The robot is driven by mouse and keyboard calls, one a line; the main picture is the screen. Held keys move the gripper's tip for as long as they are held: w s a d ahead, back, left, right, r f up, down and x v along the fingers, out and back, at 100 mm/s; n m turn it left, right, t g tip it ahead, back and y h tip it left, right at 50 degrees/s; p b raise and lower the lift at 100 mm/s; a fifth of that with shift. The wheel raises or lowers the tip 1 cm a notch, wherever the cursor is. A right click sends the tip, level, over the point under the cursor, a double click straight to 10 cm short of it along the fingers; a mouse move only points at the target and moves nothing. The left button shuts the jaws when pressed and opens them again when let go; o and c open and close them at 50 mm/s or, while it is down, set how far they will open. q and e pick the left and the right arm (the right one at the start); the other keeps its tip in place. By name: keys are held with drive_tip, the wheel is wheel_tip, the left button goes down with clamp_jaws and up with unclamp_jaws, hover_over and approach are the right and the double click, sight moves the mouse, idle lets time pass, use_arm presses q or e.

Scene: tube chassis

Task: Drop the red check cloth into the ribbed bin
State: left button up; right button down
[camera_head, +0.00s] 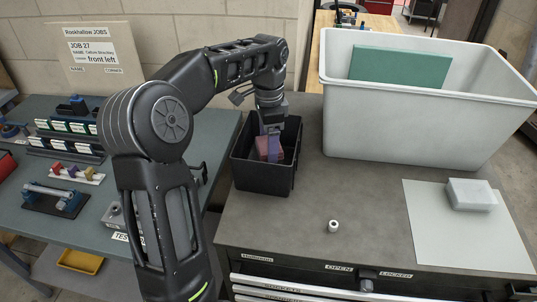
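A black open bin (262,177) stands on the dark cabinet top near the middle of the view; I cannot make out ribs on its walls. A reddish-pink cloth-like piece (262,148) shows inside it, too small to make out a check. My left gripper (271,135) points down into the bin's opening, right at the reddish piece. A purplish strip shows at its fingers, and I cannot tell whether it is cloth or part of the gripper. Whether the fingers grip the piece is unclear. My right gripper is not in view.
A large pale tub (400,128) holding a green panel (400,67) stands right of the bin. A small white ring (333,226) and a pale block (471,194) on a grey sheet (440,225) lie in front. A tool-covered bench (75,185) is at left.

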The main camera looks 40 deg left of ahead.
use_arm(q)
wheel_tip(320, 180, down, 3)
drive_tip(key=shift+f, duration=0.35)
drive_tip(key=shift+f, duration=0.1)
drive_tip(key=o, duration=1.3)
